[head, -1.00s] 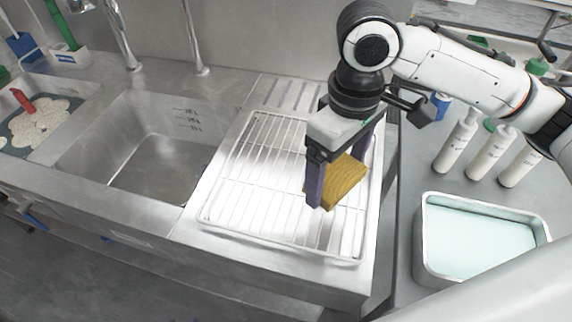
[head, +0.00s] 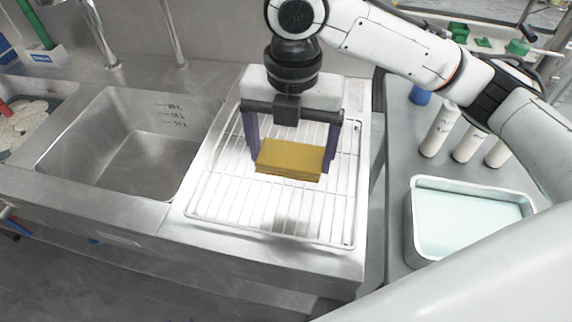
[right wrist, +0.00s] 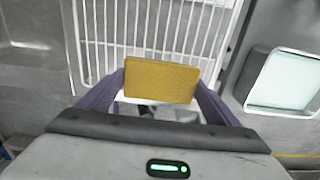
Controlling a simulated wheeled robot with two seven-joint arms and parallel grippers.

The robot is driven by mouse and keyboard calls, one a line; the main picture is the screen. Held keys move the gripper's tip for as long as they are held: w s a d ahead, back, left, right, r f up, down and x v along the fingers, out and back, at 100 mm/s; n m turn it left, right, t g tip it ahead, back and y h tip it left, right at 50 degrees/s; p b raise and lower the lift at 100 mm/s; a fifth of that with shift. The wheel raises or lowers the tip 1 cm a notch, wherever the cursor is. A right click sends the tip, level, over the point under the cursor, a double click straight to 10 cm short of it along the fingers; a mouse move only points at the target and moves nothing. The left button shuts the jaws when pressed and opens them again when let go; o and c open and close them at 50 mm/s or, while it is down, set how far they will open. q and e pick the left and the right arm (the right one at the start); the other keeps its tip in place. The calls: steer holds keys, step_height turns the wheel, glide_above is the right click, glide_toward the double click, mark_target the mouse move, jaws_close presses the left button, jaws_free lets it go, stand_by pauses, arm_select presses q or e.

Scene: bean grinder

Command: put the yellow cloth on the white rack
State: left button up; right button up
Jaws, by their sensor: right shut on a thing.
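The yellow cloth (head: 290,160) is a folded block held between the two purple fingers of my right gripper (head: 291,158). The gripper is shut on it above the white rack (head: 215,212). In the right wrist view the cloth (right wrist: 160,81) spans between the fingertips, with the rack's wires (right wrist: 185,30) beyond it. The cloth appears to be above the wires, and a shadow lies on the rack in front of it. The rack lies flat on the steel counter right of the sink. My left gripper is not in view.
An empty steel sink (head: 125,140) is left of the rack. To the right stand several white bottles (head: 440,130) and a metal tray (head: 411,225) of pale liquid. Most of the rack is bare.

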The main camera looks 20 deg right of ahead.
mark_target(291, 195)
step_height(291, 195, down, 9)
steer(key=shift+f, duration=0.2)
steer(key=shift+s+f, duration=0.1)
steer(key=shift+f, duration=0.2)
steer(key=shift+s+f, duration=0.2)
steer(key=shift+f, duration=0.15)
steer(key=o, duration=0.9)
steer(key=shift+w+f, duration=0.1)
step_height(291, 195, up, 14)
steer(key=shift+w+f, duration=0.15)
steer(key=shift+f, duration=0.05)
